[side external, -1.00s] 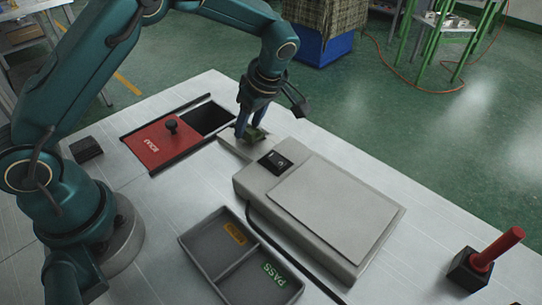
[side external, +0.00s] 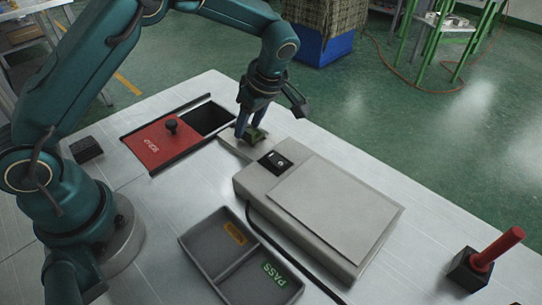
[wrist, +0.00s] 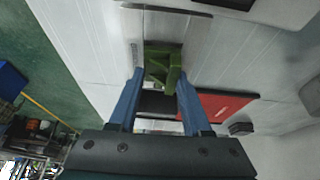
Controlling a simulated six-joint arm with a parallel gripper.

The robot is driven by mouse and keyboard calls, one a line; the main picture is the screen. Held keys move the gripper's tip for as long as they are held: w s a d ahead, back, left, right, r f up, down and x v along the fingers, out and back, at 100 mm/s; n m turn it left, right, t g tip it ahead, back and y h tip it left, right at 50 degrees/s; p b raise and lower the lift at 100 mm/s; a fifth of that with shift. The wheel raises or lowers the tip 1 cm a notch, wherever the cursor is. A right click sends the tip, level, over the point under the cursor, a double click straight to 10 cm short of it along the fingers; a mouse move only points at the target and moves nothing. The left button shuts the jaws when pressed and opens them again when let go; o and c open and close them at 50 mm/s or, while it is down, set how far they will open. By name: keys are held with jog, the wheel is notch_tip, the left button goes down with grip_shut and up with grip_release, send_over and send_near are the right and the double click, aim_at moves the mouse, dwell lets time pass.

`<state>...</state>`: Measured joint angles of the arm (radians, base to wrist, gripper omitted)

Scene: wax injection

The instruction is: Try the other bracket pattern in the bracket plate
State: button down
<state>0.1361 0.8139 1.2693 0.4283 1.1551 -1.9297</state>
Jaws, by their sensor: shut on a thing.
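My gripper (side external: 247,124) is low over the far side of the table, behind the grey box. In the wrist view my gripper (wrist: 162,84) has its two blue fingers on either side of a green bracket pattern (wrist: 161,66) and is shut on it. The green bracket pattern also shows in the side view (side external: 256,134), partly covered by the fingers. It is at a light grey metal plate (wrist: 190,29), which shows in the side view (side external: 233,148) as a flat piece under the gripper. I cannot tell whether the pattern is seated in the plate.
A red sliding lid (side external: 160,146) with a black knob half covers a dark opening (side external: 208,118) left of the gripper. The grey box (side external: 335,215) with a flat top stands in the middle. A two-part tray (side external: 213,272) marked PASS is in front. A red-handled lever (side external: 490,254) stands right.

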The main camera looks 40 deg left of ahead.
jog(key=shift+f, duration=0.55)
dwell(3.9)
jog(key=shift+r, duration=2.6)
jog(key=shift+r, duration=0.55)
jog(key=shift+f, duration=0.15)
jog(key=shift+f, duration=2.4)
